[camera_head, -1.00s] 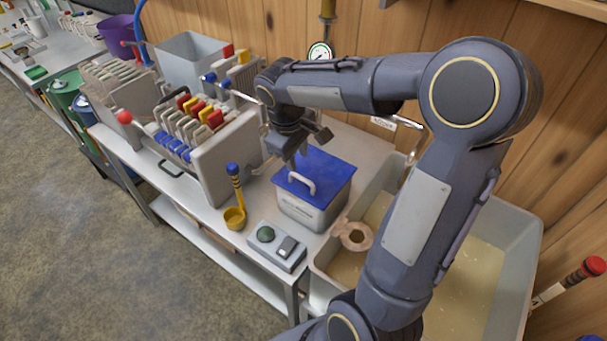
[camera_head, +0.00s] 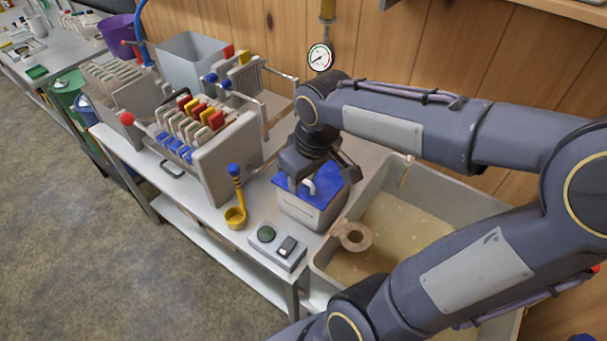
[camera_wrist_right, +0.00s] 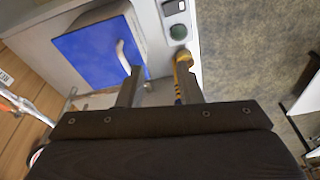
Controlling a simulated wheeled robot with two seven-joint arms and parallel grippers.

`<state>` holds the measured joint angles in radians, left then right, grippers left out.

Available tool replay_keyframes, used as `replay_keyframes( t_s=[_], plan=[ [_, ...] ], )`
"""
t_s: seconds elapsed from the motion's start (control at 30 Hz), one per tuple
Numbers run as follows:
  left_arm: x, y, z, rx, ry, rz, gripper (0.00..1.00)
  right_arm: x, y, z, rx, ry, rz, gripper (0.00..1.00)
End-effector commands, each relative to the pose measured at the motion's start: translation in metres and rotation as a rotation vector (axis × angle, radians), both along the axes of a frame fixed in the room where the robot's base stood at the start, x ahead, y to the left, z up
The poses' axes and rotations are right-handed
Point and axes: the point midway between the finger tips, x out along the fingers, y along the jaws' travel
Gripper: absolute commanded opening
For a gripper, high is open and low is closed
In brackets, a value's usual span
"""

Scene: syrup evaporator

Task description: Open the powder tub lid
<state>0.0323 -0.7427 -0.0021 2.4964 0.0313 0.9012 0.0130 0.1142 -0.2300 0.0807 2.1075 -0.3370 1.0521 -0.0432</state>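The powder tub (camera_head: 300,210) is a light grey box standing on the bench, left of the big basin. Its blue lid (camera_head: 324,192) is on it, with a pale arched handle (camera_head: 308,187). The lid (camera_wrist_right: 85,50) and handle (camera_wrist_right: 122,57) also show in the right wrist view, the handle close to the left-hand finger. My right gripper (camera_head: 318,178) is over the lid, partly hiding it. Its two fingers are apart and empty in the right wrist view (camera_wrist_right: 158,80). I cannot tell whether a finger touches the handle. My left gripper is out of view.
A yellow ladle (camera_head: 235,214) and a grey switch box (camera_head: 277,247) with a green button stand in front of the tub. A filter press (camera_head: 215,155) with coloured plates is to the left. A basin (camera_head: 415,220) of tan liquid is to the right.

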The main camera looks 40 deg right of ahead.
Motion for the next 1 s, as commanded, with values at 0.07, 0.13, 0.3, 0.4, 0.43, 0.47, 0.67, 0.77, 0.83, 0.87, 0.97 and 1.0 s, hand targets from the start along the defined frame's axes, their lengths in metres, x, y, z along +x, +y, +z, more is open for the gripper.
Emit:
replay_keyframes(
  t_s=[0.07, 0.13, 0.3, 0.4, 0.43, 0.47, 0.67, 0.77, 0.83, 0.87, 0.97, 1.0],
  plan=[
    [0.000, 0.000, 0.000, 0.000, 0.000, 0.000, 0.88, 0.000, 0.000, 0.000, 0.000, 0.000, 0.000, 0.33],
    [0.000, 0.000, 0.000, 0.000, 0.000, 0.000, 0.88, 0.000, 0.000, 0.000, -0.001, 0.000, 0.000, 0.33],
    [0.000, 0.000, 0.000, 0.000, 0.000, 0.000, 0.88, 0.000, 0.000, 0.000, 0.000, -0.001, 0.000, 0.33],
    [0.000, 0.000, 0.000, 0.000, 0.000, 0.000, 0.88, -0.010, 0.005, 0.001, 0.027, -0.021, -0.017, 0.33],
    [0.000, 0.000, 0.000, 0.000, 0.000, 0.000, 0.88, -0.015, 0.009, 0.002, 0.045, -0.035, -0.029, 0.33],
    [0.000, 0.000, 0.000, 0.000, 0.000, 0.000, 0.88, -0.022, 0.013, 0.002, 0.065, -0.051, -0.042, 0.33],
    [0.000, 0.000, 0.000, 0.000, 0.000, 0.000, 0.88, -0.068, 0.050, -0.002, 0.260, -0.172, -0.146, 0.33],
    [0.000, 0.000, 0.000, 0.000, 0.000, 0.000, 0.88, -0.083, 0.065, -0.006, 0.338, -0.212, -0.185, 0.33],
    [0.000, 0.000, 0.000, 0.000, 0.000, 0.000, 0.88, -0.088, 0.071, -0.008, 0.374, -0.231, -0.202, 0.25],
    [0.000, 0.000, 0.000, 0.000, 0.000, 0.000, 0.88, -0.089, 0.073, -0.008, 0.383, -0.236, -0.206, 0.21],
    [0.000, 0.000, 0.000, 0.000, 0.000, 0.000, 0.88, -0.091, 0.075, -0.009, 0.395, -0.239, -0.211, 0.08],
    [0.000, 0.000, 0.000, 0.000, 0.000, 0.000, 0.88, -0.091, 0.075, -0.009, 0.395, -0.239, -0.211, 0.02]
  ],
)
